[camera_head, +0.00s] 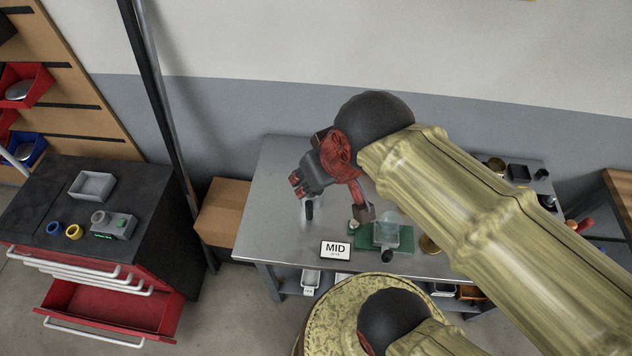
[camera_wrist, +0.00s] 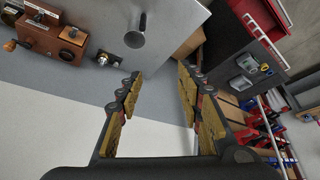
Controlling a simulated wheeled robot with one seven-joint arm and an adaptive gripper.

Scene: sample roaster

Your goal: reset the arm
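My gripper (camera_head: 298,183) is held above the left part of the metal bench (camera_head: 268,200) in the head view. In the wrist view my gripper (camera_wrist: 161,82) has its two fingers spread wide apart, with nothing between them. The fingers look out over bare floor or wall and the bench edge. My thick yellow-sleeved arm reaches in from the lower right and hides much of the bench's middle and right.
A brown wooden device (camera_wrist: 50,42) and a metal cup-like piece (camera_wrist: 134,38) show near the gripper. A dark cabinet (camera_head: 165,200) has an open red drawer (camera_head: 110,308).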

